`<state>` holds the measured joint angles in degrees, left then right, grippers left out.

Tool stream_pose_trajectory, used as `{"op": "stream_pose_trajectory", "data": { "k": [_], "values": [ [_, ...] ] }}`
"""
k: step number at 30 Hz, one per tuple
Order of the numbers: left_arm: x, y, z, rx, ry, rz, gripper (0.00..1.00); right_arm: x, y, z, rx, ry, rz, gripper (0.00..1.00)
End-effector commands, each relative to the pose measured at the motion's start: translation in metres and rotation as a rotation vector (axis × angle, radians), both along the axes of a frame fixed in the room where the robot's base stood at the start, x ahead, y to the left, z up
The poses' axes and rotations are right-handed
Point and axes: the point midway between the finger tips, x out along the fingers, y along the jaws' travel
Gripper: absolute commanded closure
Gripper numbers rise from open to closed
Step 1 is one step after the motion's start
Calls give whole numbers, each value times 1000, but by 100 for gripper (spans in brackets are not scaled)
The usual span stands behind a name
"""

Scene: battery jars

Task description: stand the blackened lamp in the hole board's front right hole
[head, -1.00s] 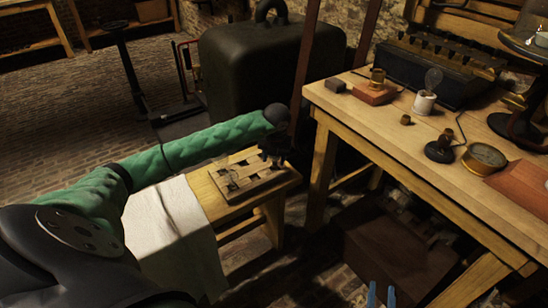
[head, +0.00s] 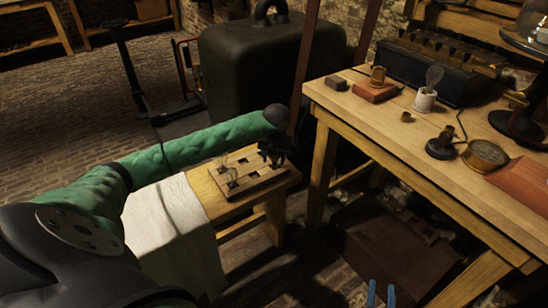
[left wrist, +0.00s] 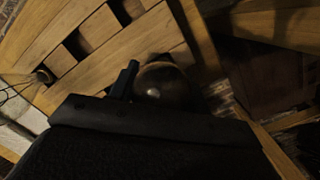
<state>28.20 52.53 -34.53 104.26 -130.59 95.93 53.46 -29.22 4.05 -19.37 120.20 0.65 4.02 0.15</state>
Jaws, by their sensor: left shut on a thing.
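The wooden hole board (head: 246,168) lies on the low bench, with square dark holes and clear lamps (head: 232,178) standing at its left end. My left gripper (head: 275,150) is over the board's right part. In the left wrist view a dark rounded bulb, the blackened lamp (left wrist: 165,84), shows beside a black finger, near the board's edge (left wrist: 190,30). The gripper is shut on this lamp. The lamp's lower end is hidden, so I cannot tell whether it is in a hole. My right gripper (head: 381,294) shows as two blue fingertips set apart, open and empty, at the bottom edge.
A white cloth (head: 170,225) covers the bench's left part. A big dark tank (head: 255,75) stands behind the low bench.

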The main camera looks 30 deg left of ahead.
Motion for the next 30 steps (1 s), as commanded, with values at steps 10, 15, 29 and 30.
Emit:
{"op": "stream_pose_trajectory", "data": {
  "k": [10,15,29,30],
  "values": [
    [0,0,0,0,0,0,27,0,0,0,0,0,0,64],
    [0,0,0,0,0,0,27,0,0,0,0,0,0,64],
    [-2,-4,33,0,-3,0,27,0,0,4,0,0,0,64],
    [-3,-4,39,0,-2,0,27,0,0,5,0,0,0,64]
  ]
}}
